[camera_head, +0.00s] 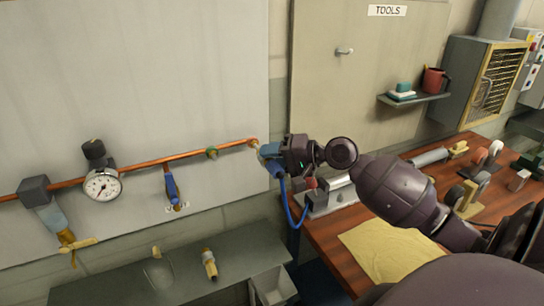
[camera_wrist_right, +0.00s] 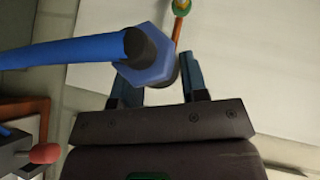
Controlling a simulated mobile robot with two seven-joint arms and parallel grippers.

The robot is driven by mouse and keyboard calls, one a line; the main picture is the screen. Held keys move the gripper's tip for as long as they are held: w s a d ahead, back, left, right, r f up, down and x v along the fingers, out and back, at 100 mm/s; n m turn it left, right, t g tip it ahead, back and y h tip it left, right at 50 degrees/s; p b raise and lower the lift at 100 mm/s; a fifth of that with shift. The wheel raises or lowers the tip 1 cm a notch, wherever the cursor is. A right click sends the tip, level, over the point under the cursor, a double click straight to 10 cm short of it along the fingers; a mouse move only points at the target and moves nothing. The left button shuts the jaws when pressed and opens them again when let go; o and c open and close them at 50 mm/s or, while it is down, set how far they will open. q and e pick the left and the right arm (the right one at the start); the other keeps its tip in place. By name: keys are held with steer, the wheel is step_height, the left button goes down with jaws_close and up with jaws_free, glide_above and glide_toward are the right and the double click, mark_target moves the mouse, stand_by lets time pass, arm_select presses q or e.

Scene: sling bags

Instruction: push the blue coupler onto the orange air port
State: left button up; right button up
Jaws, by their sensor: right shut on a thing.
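The blue coupler (camera_head: 269,151) is held level at the right end of the copper pipe, in front of the orange air port (camera_head: 253,142). Only a short pale stub shows between them; I cannot tell whether they touch. My right gripper (camera_head: 274,157) is shut on the coupler. In the right wrist view the coupler's hexagonal body (camera_wrist_right: 148,70) sits between the fingers (camera_wrist_right: 163,88), with a black collar and a blue hose (camera_wrist_right: 65,50) leading left. The port is hidden behind the coupler there. My left gripper is out of view.
The copper pipe (camera_head: 140,168) carries a gauge (camera_head: 101,185) and a blue-handled valve (camera_head: 172,188). The hose hangs toward the wooden bench (camera_head: 325,236), which holds a yellow cloth (camera_head: 385,250) and several tools. A grey shelf (camera_head: 130,285) lies below the wall panel.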

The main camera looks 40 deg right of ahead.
stand_by(0.3)
steer(key=shift+w+d, duration=0.1)
steer(key=shift+w, duration=0.3)
steer(key=shift+w+d, duration=0.2)
steer(key=shift+w, duration=0.45)
steer(key=shift+w+d, duration=0.1)
steer(key=shift+w, duration=0.4)
steer(key=o, duration=1.1)
